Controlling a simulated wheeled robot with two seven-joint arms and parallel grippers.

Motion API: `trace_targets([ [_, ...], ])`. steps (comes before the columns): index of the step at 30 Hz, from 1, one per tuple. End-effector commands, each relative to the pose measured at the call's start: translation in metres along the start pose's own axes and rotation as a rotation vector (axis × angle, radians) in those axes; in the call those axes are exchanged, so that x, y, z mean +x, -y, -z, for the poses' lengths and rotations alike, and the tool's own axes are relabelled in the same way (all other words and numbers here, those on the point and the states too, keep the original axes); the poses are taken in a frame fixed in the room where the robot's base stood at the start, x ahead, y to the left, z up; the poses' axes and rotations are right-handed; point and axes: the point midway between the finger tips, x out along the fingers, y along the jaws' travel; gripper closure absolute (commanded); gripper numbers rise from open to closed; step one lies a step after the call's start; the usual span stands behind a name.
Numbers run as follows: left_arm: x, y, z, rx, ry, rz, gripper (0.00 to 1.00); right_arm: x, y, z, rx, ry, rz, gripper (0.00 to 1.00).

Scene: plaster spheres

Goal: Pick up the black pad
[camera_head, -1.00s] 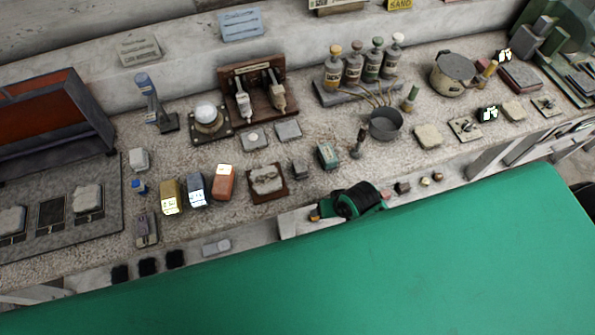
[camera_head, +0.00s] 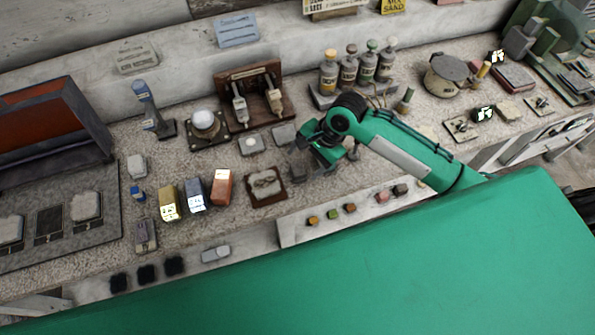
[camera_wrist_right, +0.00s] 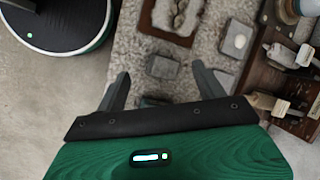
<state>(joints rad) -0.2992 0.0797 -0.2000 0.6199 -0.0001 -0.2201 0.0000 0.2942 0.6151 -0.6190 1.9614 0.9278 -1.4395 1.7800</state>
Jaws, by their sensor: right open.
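Several small black pads lie in a row along the front edge at lower left in the head view: a left one (camera_head: 118,283), a middle one (camera_head: 147,273) and a right one (camera_head: 174,265). A dark rectangular panel (camera_head: 49,220) also lies in the grey tray at far left. My right gripper (camera_head: 318,158) is over the middle of the bench, far to the right of these. In the wrist view its fingers (camera_wrist_right: 162,88) are apart and empty, with a small grey block (camera_wrist_right: 162,67) just beyond them. No black pad shows in the wrist view. My left gripper is out of view.
A framed plaster tile (camera_head: 265,187) and orange, blue and yellow blocks (camera_head: 196,193) stand left of my right gripper. A wooden switch stand (camera_head: 255,95) and bottles (camera_head: 348,70) stand behind. Small coloured buttons (camera_head: 332,214) line the front edge.

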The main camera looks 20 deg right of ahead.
Motion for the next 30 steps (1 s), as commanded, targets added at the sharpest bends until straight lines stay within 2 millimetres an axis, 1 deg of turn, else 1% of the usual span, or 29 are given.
trace_targets([
  [1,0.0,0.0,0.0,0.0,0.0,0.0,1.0,-0.011,0.006,0.009,0.078,-0.004,-0.016,0.29],
  [6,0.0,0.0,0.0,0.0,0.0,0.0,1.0,-0.037,0.016,0.025,0.348,0.005,-0.073,0.29],
  [9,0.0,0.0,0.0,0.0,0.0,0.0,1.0,-0.048,0.018,0.03,0.454,0.005,-0.093,0.29],
  [13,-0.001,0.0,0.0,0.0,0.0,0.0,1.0,-0.052,0.019,0.033,0.521,0.006,-0.107,0.29],
  [17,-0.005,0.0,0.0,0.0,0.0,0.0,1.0,-0.038,0.018,0.032,0.533,0.008,-0.111,0.29],
  [24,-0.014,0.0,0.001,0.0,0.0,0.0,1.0,0.009,0.013,0.03,0.531,0.008,-0.11,0.29],
  [27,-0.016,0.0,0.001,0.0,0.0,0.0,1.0,0.022,0.012,0.03,0.53,0.007,-0.11,0.29],
  [30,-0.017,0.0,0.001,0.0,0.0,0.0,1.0,0.03,0.011,0.03,0.529,0.007,-0.108,0.29],
])
